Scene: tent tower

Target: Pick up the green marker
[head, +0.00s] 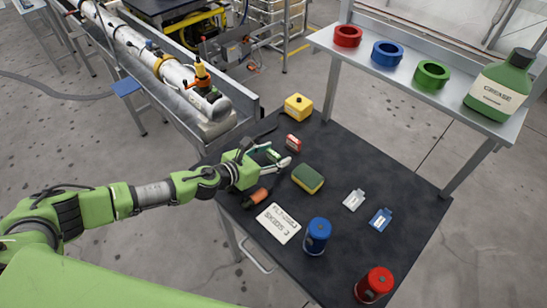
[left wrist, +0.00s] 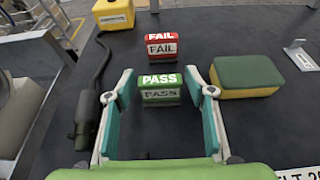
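The green marker is a small block with a green top reading PASS (left wrist: 160,88), standing upright on the dark table. In the head view the green marker (head: 273,155) shows partly between my left fingers. My left gripper (left wrist: 160,100) is open, with one fingertip on each side of the block and gaps visible on both sides. In the head view my left gripper (head: 278,157) is low over the table's left part. My right gripper is not in view.
A red FAIL block (left wrist: 161,45) stands just beyond the green one. A green and yellow sponge (left wrist: 246,76) lies close on the right. A dark tool with a cable (left wrist: 86,112) lies on the left. A yellow box (head: 298,107) stands at the table's back. Blue (head: 317,236) and red cans (head: 374,285) stand nearer.

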